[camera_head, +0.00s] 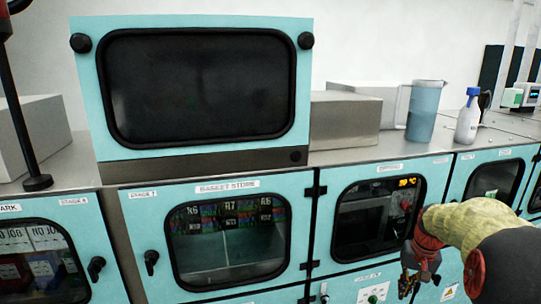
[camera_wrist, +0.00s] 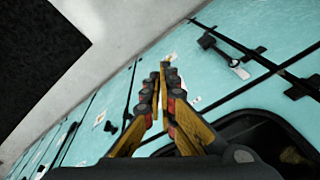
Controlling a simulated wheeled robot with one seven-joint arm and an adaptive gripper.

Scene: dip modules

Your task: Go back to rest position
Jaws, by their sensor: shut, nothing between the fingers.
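My gripper (camera_head: 410,284) is at the lower right of the head view, in front of the teal cabinet fronts and below the window of the door at the right. In the wrist view my gripper (camera_wrist: 163,70) shows two yellow and dark fingers that meet at their tips. It is shut with nothing between the fingers. A teal door panel (camera_wrist: 200,70) with a dark latch (camera_wrist: 222,45) lies behind the fingers. I cannot tell how far the fingertips are from it.
The basket store door (camera_head: 228,188) is closed, with labelled racks behind its window. A hooded unit (camera_head: 195,85) stands on the counter. A blue jug (camera_head: 424,112) and a white bottle (camera_head: 468,118) stand at the right. A dark post (camera_head: 22,110) rises at the left.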

